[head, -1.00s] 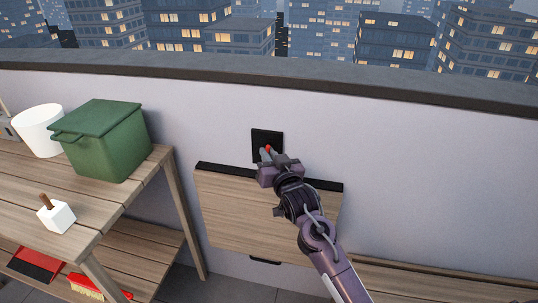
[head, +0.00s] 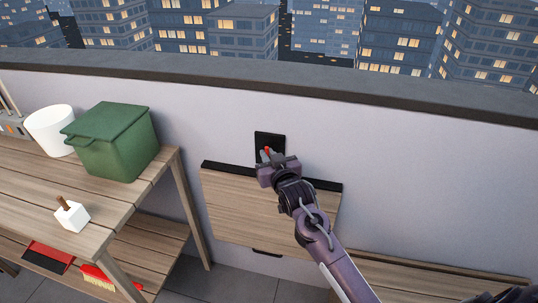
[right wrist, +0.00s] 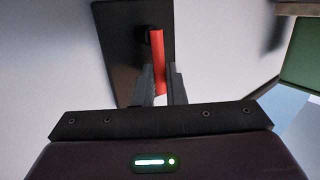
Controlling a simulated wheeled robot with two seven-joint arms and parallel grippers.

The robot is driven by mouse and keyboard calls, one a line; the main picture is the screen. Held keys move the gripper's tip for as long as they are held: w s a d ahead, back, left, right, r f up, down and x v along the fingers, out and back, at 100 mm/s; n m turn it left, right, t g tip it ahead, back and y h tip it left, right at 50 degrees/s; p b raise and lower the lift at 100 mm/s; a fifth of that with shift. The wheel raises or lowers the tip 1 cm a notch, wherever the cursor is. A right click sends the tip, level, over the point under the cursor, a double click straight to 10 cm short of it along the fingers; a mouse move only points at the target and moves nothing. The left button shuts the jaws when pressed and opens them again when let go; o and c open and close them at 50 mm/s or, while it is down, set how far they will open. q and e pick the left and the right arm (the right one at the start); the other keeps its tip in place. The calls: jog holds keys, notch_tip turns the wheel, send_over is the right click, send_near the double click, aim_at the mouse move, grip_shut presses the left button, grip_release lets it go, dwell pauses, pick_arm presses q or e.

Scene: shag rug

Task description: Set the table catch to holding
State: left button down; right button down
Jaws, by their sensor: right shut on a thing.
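The table catch is a black plate (head: 271,139) on the pale wall with a red lever (head: 267,151). It sits just above the wooden folding table panel (head: 245,215), which hangs down along the wall under a black strip. My right gripper (head: 269,158) is at the catch, its fingers shut on the red lever. In the right wrist view, the red lever (right wrist: 158,65) runs between the two fingers from a dark pivot on the plate (right wrist: 122,45). Its exact setting is hard to read. My left gripper is out of view.
A wooden shelf table (head: 150,175) at left holds a green lidded bin (head: 112,145), a white pot (head: 48,130) and a white block with a wooden handle (head: 72,217). A red dustpan and brush (head: 100,280) lie on its lower shelf. A low wooden bench (head: 430,275) stands at right.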

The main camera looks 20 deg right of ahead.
jog(key=c, duration=1.8)
grip_release()
jog(key=shift+o, duration=0.2)
jog(key=s, duration=0.7)
jog(key=shift+s+a+r, duration=0.2)
jog(key=shift+s+r, duration=0.15)
jog(key=shift+r, duration=0.1)
